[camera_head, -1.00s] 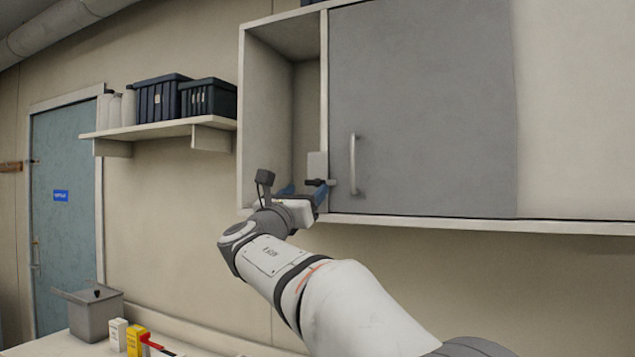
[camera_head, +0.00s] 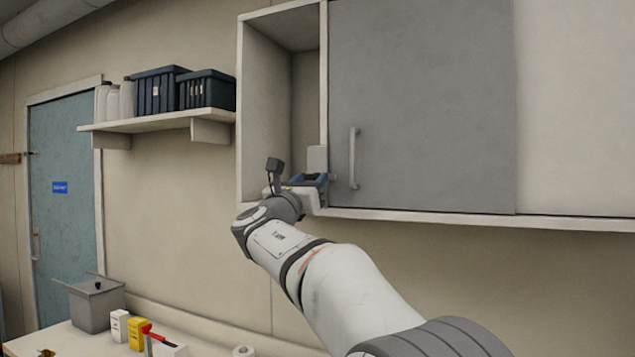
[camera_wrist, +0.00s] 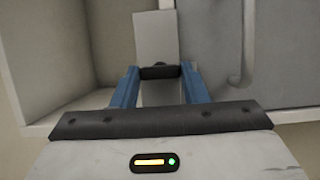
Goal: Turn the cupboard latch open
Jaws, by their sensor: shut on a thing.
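The cupboard latch has a pale plate (camera_head: 317,158) at the lower left edge of the grey cupboard door (camera_head: 425,110). In the wrist view the plate (camera_wrist: 156,35) stands upright ahead, with the dark latch handle (camera_wrist: 160,72) lying across below it. My gripper (camera_head: 313,180) is at the latch, and its blue fingers (camera_wrist: 160,82) lie either side of the handle, shut on it. In the head view the fingers and wrist hide most of the handle. The grey door looks closed.
A vertical bar handle (camera_head: 353,158) is on the door just right of the latch. An open cupboard compartment (camera_head: 262,120) is to the left. A wall shelf (camera_head: 160,124) holds dark crates (camera_head: 158,95). A bench below holds a grey bin (camera_head: 96,306) and small boxes.

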